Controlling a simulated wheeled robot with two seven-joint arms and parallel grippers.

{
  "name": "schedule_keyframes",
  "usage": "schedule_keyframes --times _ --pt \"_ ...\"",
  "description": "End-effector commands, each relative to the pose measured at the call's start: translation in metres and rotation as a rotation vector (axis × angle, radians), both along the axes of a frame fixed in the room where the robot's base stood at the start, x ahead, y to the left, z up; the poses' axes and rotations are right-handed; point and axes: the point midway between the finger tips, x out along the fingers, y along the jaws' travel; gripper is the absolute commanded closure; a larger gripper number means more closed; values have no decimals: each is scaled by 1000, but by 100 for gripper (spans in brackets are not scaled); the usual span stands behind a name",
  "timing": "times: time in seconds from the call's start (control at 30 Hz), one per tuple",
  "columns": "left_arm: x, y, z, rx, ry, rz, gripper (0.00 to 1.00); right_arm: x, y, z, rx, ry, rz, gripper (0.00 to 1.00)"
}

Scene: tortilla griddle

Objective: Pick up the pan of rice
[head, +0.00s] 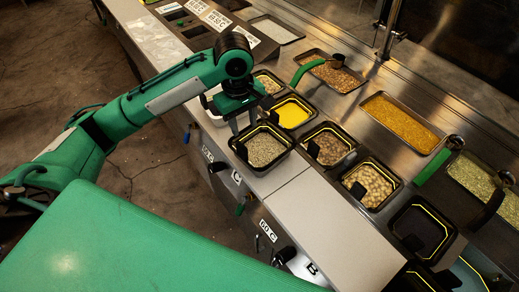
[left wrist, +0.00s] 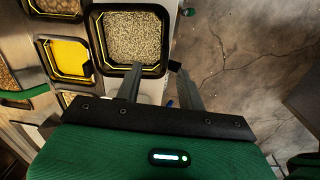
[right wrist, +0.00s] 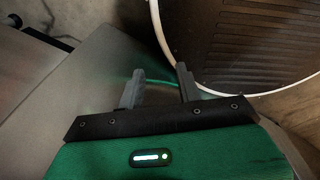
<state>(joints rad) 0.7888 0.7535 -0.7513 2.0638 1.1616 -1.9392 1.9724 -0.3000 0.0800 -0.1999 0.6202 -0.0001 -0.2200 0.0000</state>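A black square pan of pale, rice-like grain (head: 264,149) sits at the counter's near edge in the head view. It has a yellow line inside its rim and a black tab handle on its near-left side. It also shows at the top of the left wrist view (left wrist: 132,40). My left gripper (head: 243,127) is open and empty, pointing down beside the pan's left corner. In the left wrist view its fingertips (left wrist: 156,68) are apart near the pan's handle side; contact cannot be told. My right gripper (right wrist: 159,72) is open and empty, away from the counter, outside the head view.
A pan of yellow food (head: 292,112) and a pan of brownish food (head: 326,146) stand close to the grain pan. A pan of pale round pieces (head: 370,184) and an empty black pan (head: 420,228) lie farther right. A white-rimmed round container (right wrist: 235,50) is near my right gripper.

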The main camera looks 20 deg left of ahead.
Motion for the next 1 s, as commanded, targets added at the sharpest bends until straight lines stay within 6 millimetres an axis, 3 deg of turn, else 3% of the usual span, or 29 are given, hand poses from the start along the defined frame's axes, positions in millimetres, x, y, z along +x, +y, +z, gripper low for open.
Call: schedule_keyframes --times 0.13,0.3,0.7,1.0 --pt "4 16 20 32 21 106 61 0 0 0 0 0 0 65" --pt "4 20 23 44 35 151 61 0 0 1 0 0 0 65" --pt "3 20 -46 44 37 152 61 0 0 14 0 0 0 65" --pt "3 17 -69 44 36 150 61 0 0 24 0 0 0 65"
